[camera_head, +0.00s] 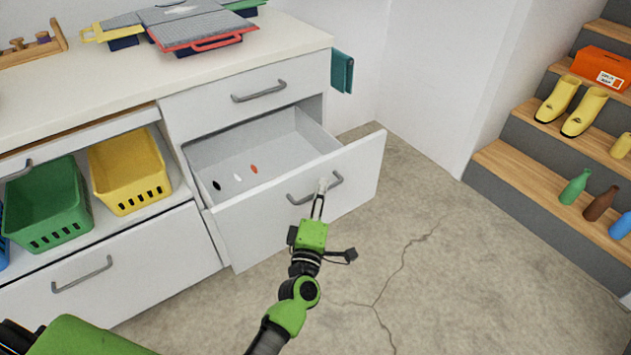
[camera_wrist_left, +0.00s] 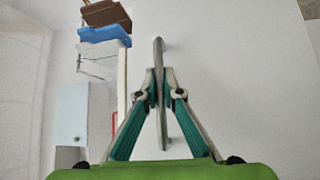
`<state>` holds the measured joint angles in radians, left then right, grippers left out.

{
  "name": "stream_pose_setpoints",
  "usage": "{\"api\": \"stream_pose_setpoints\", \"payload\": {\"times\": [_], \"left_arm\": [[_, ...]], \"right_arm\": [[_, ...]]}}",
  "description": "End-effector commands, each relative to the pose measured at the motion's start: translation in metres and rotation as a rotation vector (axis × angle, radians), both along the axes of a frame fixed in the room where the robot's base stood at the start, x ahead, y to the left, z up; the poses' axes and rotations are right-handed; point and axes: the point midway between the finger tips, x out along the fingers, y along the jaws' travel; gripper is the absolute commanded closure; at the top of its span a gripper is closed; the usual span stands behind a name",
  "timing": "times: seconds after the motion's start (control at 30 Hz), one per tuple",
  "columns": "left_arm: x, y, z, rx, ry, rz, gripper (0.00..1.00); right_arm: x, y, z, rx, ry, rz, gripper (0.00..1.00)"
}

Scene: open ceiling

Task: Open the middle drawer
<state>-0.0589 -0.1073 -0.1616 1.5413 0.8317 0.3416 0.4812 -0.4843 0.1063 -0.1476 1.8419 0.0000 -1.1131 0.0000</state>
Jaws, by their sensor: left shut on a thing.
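The middle drawer (camera_head: 262,212) is pulled well out of the white cabinet in the head view, with its inside showing. A black, a white and an orange small item lie in it. Its grey bar handle (camera_head: 329,184) is on the drawer front. My left gripper (camera_head: 321,188) is at this handle, its fingers shut on it. In the left wrist view the two fingers (camera_wrist_left: 160,88) close around the handle bar (camera_wrist_left: 158,60) in front of the pale drawer front. My right gripper is not in view.
The drawer above (camera_head: 258,92) is shut. Green (camera_head: 50,215) and yellow (camera_head: 128,172) baskets stand in the left compartment. Wooden steps with boots (camera_head: 583,110) and bottles (camera_head: 601,203) are at the right. The concrete floor (camera_head: 430,270) before the drawer is clear.

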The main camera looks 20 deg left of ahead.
Motion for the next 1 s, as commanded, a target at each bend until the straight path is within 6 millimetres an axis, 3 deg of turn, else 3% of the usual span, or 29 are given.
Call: {"api": "stream_pose_setpoints", "payload": {"times": [0.3,0.73,0.77,0.8,1.0], "left_arm": [[-0.014,-0.017,-0.001,0.000,0.002,-0.001,1.00],[-0.015,-0.019,-0.001,0.000,0.002,0.000,1.00],[-0.015,-0.019,-0.001,0.000,0.002,0.000,0.88],[-0.015,-0.019,-0.001,0.000,0.002,0.000,0.85],[-0.015,-0.018,0.000,0.000,0.000,0.001,0.85]], "right_arm": [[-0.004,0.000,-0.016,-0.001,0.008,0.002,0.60],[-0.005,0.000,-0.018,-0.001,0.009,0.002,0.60],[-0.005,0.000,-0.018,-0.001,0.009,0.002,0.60],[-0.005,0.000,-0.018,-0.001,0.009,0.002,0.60],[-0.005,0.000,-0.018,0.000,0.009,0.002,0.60]]}}
